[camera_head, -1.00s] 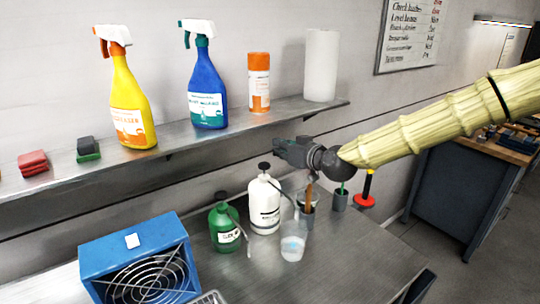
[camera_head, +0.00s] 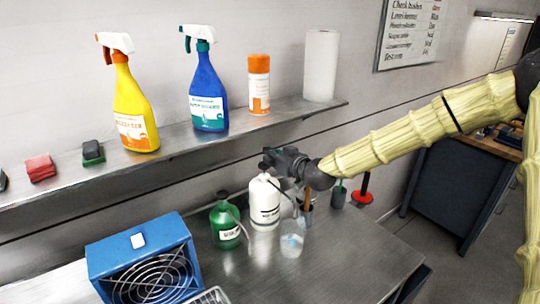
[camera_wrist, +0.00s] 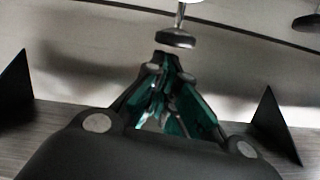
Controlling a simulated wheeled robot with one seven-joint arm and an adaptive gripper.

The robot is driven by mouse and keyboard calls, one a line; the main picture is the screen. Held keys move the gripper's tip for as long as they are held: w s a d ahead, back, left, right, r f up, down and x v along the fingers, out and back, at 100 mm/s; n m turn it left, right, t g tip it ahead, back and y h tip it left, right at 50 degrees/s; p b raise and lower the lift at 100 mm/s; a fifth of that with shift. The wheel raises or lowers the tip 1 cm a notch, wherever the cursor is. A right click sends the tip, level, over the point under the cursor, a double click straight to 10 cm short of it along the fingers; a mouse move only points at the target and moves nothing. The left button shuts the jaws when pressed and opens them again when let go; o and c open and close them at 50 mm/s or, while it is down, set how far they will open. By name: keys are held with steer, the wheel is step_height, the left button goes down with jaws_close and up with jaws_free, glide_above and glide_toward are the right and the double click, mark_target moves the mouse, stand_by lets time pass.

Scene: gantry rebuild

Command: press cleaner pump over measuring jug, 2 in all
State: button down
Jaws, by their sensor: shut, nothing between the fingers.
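The white pump bottle (camera_head: 264,207) stands upright on the bench; its spout runs right toward the measuring jug. The clear measuring jug (camera_head: 291,240) stands just right and in front of it, with pale liquid low inside. My gripper (camera_head: 268,157) is shut and empty, at the top of the white bottle. It hides the black pump head in the head view; whether they touch is unclear. In the wrist view, the shut fingertips (camera_wrist: 166,62) are just below a dark round disc (camera_wrist: 177,39) on a pale stem; I cannot tell which object this is.
A green pump bottle (camera_head: 225,227) stands close left of the white bottle. A blue fan heater (camera_head: 143,253) is farther left. A cup with a brown-handled tool and a red-based stand (camera_head: 362,197) are to the right. The shelf (camera_head: 180,145) holds spray bottles above.

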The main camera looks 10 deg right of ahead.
steer(key=shift+f, duration=0.15)
stand_by(0.3)
steer(key=shift+s+f+b, duration=0.1)
steer(key=shift+f+b, duration=1.5)
steer(key=shift+f, duration=0.05)
steer(key=s+d+r+b, duration=0.2)
steer(key=s+d+r, duration=0.2)
steer(key=s+r, duration=0.2)
steer(key=shift+a+v, duration=0.25)
steer(key=shift+v, duration=1.15)
steer(key=shift+s+f, duration=0.15)
